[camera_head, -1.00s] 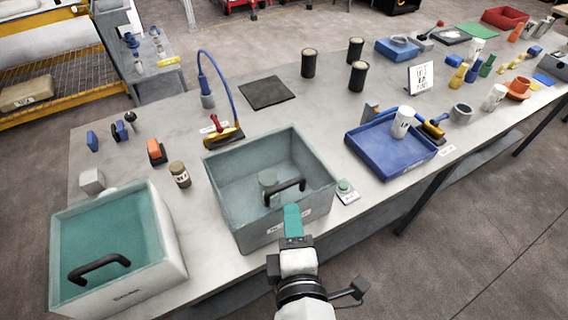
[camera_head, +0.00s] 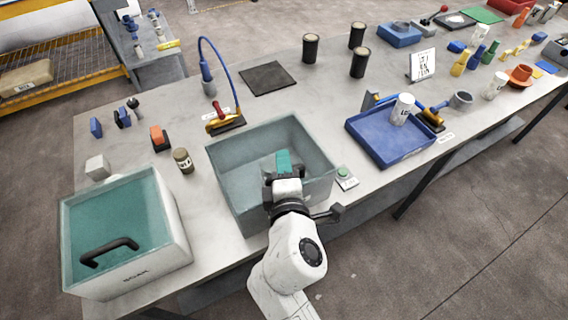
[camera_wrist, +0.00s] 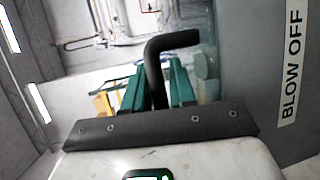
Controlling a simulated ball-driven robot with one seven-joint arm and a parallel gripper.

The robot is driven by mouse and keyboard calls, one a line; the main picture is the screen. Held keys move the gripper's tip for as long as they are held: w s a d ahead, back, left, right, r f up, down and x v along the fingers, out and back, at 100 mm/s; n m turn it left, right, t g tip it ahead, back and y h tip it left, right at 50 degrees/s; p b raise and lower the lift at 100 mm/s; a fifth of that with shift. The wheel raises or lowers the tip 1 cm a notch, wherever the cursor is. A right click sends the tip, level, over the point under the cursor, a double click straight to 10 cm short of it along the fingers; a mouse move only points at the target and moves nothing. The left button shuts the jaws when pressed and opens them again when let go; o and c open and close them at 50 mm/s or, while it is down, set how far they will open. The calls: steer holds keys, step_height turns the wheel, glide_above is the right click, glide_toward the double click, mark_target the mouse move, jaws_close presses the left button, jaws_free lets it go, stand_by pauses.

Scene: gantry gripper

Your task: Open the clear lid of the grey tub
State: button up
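The grey tub (camera_head: 236,194) stands on the bench at the centre of the head view. Its clear lid (camera_head: 240,165) appears to lie flat over the top. My gripper (camera_head: 283,162) is over the tub's near right part, with its teal fingers pointing away from me. In the wrist view, the black lid handle (camera_wrist: 155,72) stands between the two teal fingers (camera_wrist: 158,88), one on each side. The fingers are apart by about the handle's width; whether they press on it is not clear. In the head view my gripper hides the handle.
A white tub (camera_head: 150,275) with a teal-looking lid stands to the left. A small box with a green button (camera_head: 344,178) sits right of the grey tub. A blue tray (camera_head: 408,151) holding a white cup (camera_head: 402,109) is further right. A blue-hosed tool (camera_head: 226,121) stands behind the tub.

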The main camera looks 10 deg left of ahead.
jaws_close()
stand_by(0.4)
steer(key=shift+a, duration=0.1)
